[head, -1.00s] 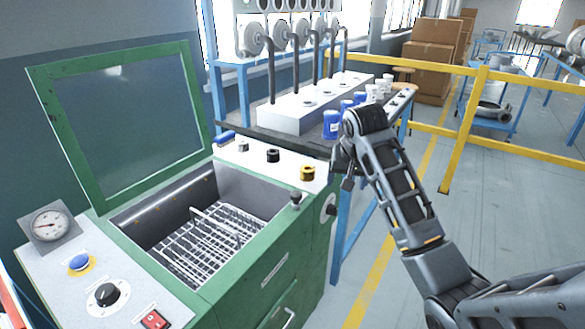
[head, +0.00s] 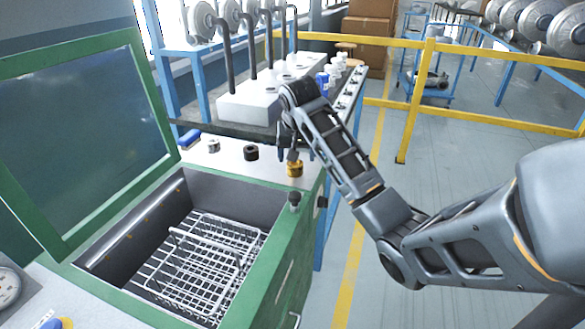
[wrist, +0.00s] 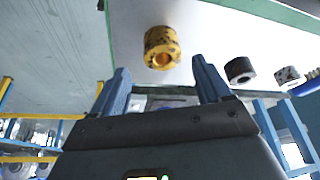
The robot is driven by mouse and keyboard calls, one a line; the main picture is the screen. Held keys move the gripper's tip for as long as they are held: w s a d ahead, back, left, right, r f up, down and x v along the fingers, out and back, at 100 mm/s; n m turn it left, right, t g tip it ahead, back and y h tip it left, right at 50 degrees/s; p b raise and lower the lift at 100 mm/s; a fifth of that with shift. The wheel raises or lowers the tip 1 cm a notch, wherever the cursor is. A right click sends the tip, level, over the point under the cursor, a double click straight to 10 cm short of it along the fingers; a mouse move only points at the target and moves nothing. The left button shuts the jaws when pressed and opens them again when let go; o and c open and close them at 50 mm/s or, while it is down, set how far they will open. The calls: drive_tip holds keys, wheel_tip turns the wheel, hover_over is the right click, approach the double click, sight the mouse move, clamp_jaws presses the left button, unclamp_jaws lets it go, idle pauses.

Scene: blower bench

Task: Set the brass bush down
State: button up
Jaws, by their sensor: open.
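The brass bush (head: 295,169) stands on the white top of the green machine, near its right edge. It is yellow with dark marks and a hole. In the wrist view the bush (wrist: 161,48) lies ahead of and between the two blue-grey fingers, clear of both. My gripper (wrist: 160,82) is open and empty. In the head view my gripper (head: 287,150) is just behind and above the bush, partly hidden by my arm.
A black bush (head: 251,153) and a grey-white one (head: 213,146) stand left of the brass bush. A dark knob (head: 294,200) is in front. The machine's open tank holds a wire basket (head: 200,265). A yellow rail (head: 480,112) is at right.

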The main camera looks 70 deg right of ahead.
sight(295, 164)
drive_tip(key=shift+a+x, duration=0.2)
drive_tip(key=shift+x, duration=2.2)
drive_tip(key=shift+w, duration=0.15)
drive_tip(key=shift+c, duration=0.4)
drive_tip(key=shift+r, duration=0.1)
drive_tip(key=c, duration=1.3)
